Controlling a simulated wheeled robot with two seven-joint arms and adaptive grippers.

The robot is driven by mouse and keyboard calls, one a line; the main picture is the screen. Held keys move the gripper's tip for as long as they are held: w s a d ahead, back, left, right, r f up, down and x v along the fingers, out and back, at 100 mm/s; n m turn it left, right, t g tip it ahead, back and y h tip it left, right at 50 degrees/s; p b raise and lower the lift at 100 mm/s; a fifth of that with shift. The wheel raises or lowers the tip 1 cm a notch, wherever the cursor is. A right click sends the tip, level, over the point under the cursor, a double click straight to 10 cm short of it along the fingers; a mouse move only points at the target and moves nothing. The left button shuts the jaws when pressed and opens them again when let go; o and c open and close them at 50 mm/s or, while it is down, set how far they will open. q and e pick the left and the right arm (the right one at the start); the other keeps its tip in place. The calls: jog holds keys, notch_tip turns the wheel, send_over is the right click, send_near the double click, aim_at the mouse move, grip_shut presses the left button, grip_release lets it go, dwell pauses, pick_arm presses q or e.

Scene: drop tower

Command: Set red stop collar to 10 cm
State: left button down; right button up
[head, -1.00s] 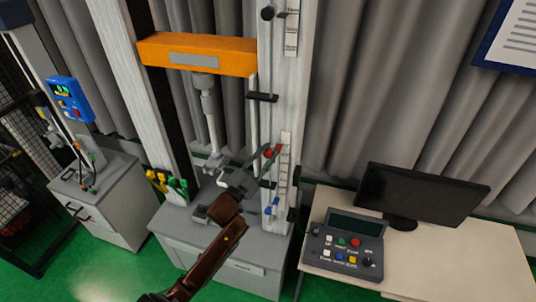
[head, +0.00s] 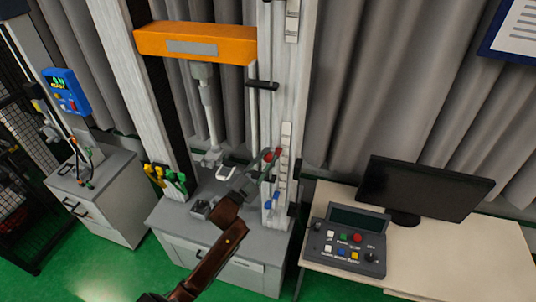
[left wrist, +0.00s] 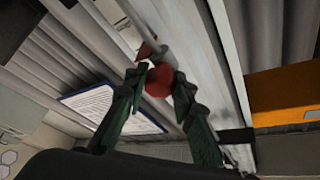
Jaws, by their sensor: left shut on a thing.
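The red stop collar (head: 268,156) sits on the right column of the tower, beside a white scale strip (head: 285,150). My left gripper (head: 268,162) reaches it from the lower left. In the left wrist view the two dark green fingers close on the round red knob of the collar (left wrist: 159,82), and a red part shows behind it. The scale marks are too small to read. A blue collar (head: 272,200) sits lower on the same column. My right gripper is not seen.
The orange crosshead (head: 195,45) spans the tower above. A black stop (head: 262,85) juts from the column above the red collar. Green and yellow clips (head: 165,178) are at left. A control box (head: 345,240) and monitor (head: 422,192) stand on the right desk.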

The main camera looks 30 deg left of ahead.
pick_arm(q)
notch_tip(320, 180, down, 4)
jog(key=shift+r+b, duration=0.1)
jog(key=shift+b, duration=0.55)
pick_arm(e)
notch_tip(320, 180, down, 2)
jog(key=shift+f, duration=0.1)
pick_arm(q)
jog(key=c, duration=1.6)
grip_release()
jog(key=shift+r, duration=0.1)
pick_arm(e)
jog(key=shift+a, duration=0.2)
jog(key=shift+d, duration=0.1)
pick_arm(q)
jog(key=v, duration=1.2)
